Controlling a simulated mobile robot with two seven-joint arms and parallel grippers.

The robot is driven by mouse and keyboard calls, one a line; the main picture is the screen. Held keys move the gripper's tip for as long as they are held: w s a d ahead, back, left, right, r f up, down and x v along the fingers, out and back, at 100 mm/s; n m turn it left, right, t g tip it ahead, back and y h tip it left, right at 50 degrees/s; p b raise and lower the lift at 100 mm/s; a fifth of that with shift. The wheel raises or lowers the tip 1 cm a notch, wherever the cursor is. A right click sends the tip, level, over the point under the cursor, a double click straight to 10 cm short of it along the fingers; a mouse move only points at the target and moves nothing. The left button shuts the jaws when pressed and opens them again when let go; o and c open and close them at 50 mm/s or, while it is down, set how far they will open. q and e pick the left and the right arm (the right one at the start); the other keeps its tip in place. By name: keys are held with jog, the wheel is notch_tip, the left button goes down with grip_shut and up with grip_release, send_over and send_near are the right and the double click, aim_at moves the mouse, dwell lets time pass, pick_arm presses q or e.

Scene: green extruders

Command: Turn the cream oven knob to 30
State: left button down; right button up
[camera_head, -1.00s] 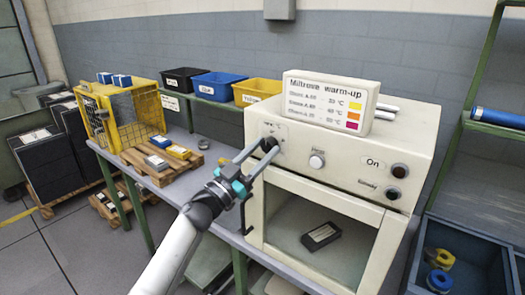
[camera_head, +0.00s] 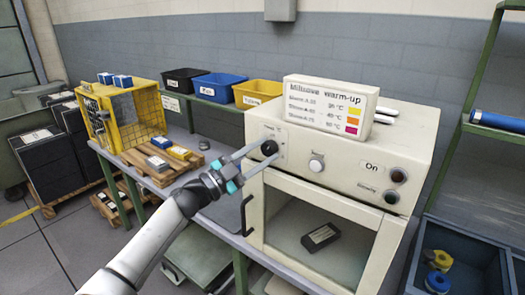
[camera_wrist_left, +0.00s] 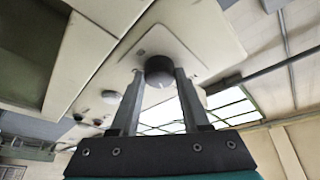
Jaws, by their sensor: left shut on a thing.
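The cream oven (camera_head: 375,165) stands on the bench with its control panel facing me. A dark round knob (camera_head: 270,147) is at the left end of the panel. My left gripper (camera_head: 268,153) is shut on this knob, with one finger on each side. The left wrist view shows the same dark knob (camera_wrist_left: 158,70) between the fingertips (camera_wrist_left: 160,76). The knob's pointer and the dial marks are too small to read. A second, pale knob (camera_head: 316,163) sits to its right. My right gripper is not in view.
A wooden pallet (camera_head: 163,166) with small boxes lies left on the bench.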

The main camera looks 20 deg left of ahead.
pick_arm(q)
jog(key=m+g+p, duration=0.1)
jog(key=m, duration=0.2)
jog(key=m+g+p, duration=0.1)
jog(key=m, duration=0.2)
jog(key=shift+r+g, duration=0.15)
jog(key=shift+g, duration=0.25)
jog(key=shift+m, duration=0.3)
jog(key=shift+c, duration=1.9)
grip_release()
jog(key=b+v, duration=0.1)
jog(key=v, duration=1.4)
jog(key=shift+s+a, duration=0.1)
